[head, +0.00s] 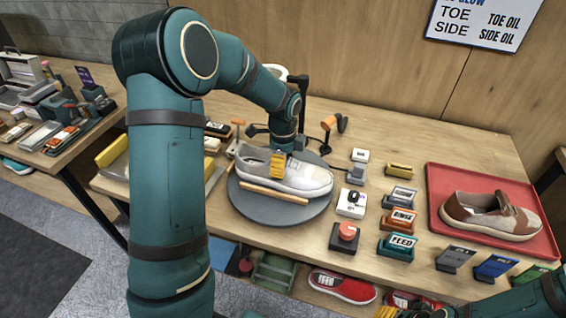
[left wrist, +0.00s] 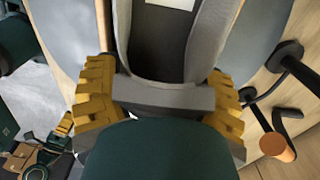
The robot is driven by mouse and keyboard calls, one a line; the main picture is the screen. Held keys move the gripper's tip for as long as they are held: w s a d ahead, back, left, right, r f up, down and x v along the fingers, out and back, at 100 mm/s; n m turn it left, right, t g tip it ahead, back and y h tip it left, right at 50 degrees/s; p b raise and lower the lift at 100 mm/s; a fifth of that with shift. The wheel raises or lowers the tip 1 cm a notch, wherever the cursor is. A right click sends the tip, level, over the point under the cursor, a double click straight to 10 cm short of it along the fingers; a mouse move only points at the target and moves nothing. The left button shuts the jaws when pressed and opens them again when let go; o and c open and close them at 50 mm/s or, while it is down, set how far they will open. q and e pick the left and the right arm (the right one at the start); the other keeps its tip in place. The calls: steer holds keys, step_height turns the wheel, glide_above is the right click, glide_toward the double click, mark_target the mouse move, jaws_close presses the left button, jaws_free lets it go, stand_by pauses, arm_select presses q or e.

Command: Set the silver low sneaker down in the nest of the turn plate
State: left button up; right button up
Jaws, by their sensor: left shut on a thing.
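The silver low sneaker (head: 308,178) is upright over the round grey turn plate (head: 262,211), toe to the right. A wooden bar (head: 273,192) of the nest runs along its near side. I cannot tell if the sole touches the plate. My left gripper (head: 278,163) is shut on the sneaker from above, near its heel half. In the left wrist view, its yellow fingers lie on both sides of the grey shoe collar (left wrist: 205,45). My right gripper (head: 388,312) only partly shows at the bottom edge.
A red tray (head: 433,205) with a brown and cream sneaker (head: 490,215) lies at the right. Labelled blocks and a red button (head: 347,232) stand between plate and tray. An orange-tipped post (head: 238,123) stands behind the plate's left. Red shoes (head: 342,286) lie below the table edge.

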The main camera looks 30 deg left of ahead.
arm_select(q)
steer(key=shift+f, duration=0.1)
steer(key=o, duration=1.3)
steer(key=shift+c, duration=0.2)
step_height(320, 180, up, 12)
steer(key=shift+r+p, duration=0.15)
steer(key=shift+p, duration=0.95)
